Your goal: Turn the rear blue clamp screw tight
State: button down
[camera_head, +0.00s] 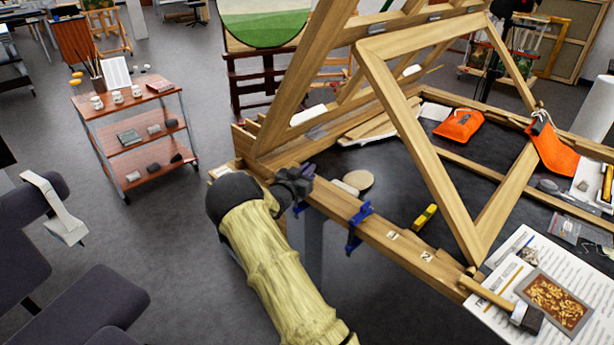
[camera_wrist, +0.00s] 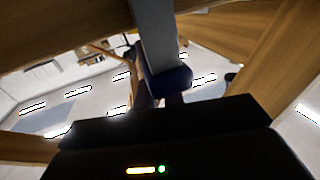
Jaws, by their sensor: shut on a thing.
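The rear blue clamp (camera_head: 301,208) sits on the wooden beam beside my gripper. Only part of it shows in the head view, as my gripper and wrist cover the rest. In the wrist view its grey bar (camera_wrist: 157,35) and dark blue end (camera_wrist: 168,84) are close up, just beyond my dark fingers. My gripper (camera_head: 299,179) is at the beam's left end, shut on the clamp's screw. The grip itself is mostly hidden, and its fingers show only partly in the wrist view (camera_wrist: 158,100). A front blue clamp (camera_head: 357,224) stands farther right along the same beam, apart from my gripper.
The wooden beam (camera_head: 400,246) runs along the near edge of a dark table. A slanted wooden frame (camera_head: 420,140) rises above it. A shelf cart (camera_head: 137,140) stands left.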

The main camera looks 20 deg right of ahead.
jog(key=shift+m+g+h, duration=0.4)
jog(key=shift+m+g, duration=0.2)
jog(key=shift+g, duration=0.1)
jog(key=shift+r+g, duration=0.1)
jog(key=shift+g, duration=0.2)
jog(key=c, duration=1.5)
grip_release()
jog(key=shift+a, duration=0.1)
jog(key=b+v, duration=0.2)
jog(key=v, duration=1.5)
jog(key=shift+a+f+b, duration=0.15)
jog(key=shift+f+b, duration=0.1)
jog(key=shift+b, duration=0.05)
